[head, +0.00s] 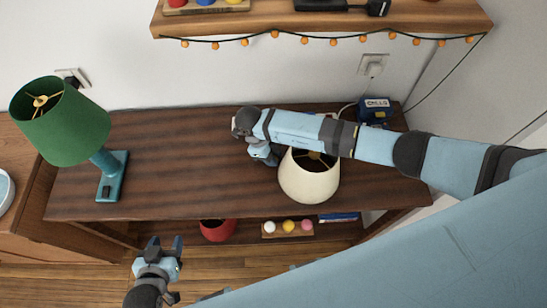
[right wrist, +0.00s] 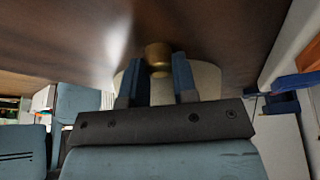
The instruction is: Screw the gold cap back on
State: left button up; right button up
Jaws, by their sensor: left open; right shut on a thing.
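The gold cap (right wrist: 158,54) shows in the right wrist view between the fingertips of my right gripper (right wrist: 160,72), which is shut on it. The cream lamp shade (head: 309,180) stands on the dark wooden table in the head view, partly hidden by my right arm. It also shows behind the fingers in the right wrist view (right wrist: 206,82). My right gripper (head: 270,157) is just left of the shade in the head view, where I cannot make out the cap. My left gripper (head: 165,245) is open and empty in front of the table.
A green lamp (head: 62,122) stands at the table's left end. A blue box (head: 374,109) sits at the back right. The table middle (head: 185,150) is clear. A shelf (head: 290,22) overhangs the back. A red bowl (head: 217,230) and colored balls (head: 289,226) sit below the tabletop.

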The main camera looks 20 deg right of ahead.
notch_tip(320, 180, up, 10)
jog(key=shift+b, duration=0.45)
jog(key=w+a+r+n+t+y, duration=0.1)
jog(key=w+a+r+n+t, duration=0.1)
jog(key=r+n, duration=0.8)
jog(key=w+a+r+n+t+y, duration=0.1)
jog(key=a+r+n+t, duration=0.4)
jog(key=r+n, duration=0.6)
jog(key=shift+w+a+n+y, duration=0.3)
jog(key=shift+n+y, duration=0.5)
jog(key=shift+n, duration=1.6)
